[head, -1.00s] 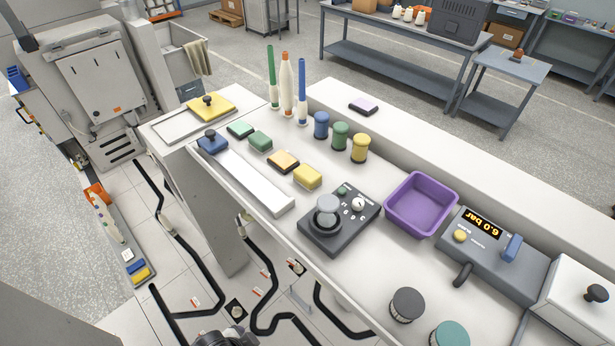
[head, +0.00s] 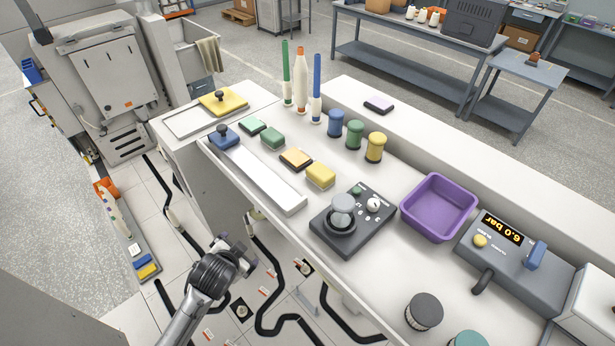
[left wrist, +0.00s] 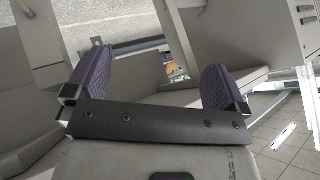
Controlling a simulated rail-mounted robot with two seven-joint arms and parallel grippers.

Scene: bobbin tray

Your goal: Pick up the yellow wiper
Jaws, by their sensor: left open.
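The yellow wiper appears to be the flat yellow plate with a black knob (head: 222,101), lying at the far left end of the bench on a pale tray (head: 188,124). A similar blue plate with a dark knob (head: 224,137) sits nearer, at the end of a long white tray (head: 262,178). My left gripper (head: 246,257) is low in front of the bench, over the floor, well apart from the wiper. In the left wrist view its two purple-padded fingers (left wrist: 155,88) are spread with nothing held between them. My right gripper is not in view.
Green and yellow blocks (head: 320,175), colored spools (head: 375,147) and tall cones (head: 301,80) stand beside the trays. A joystick box (head: 352,220), purple bin (head: 438,207) and gauge unit (head: 515,250) lie farther right. Black floor hoses (head: 262,310) run below.

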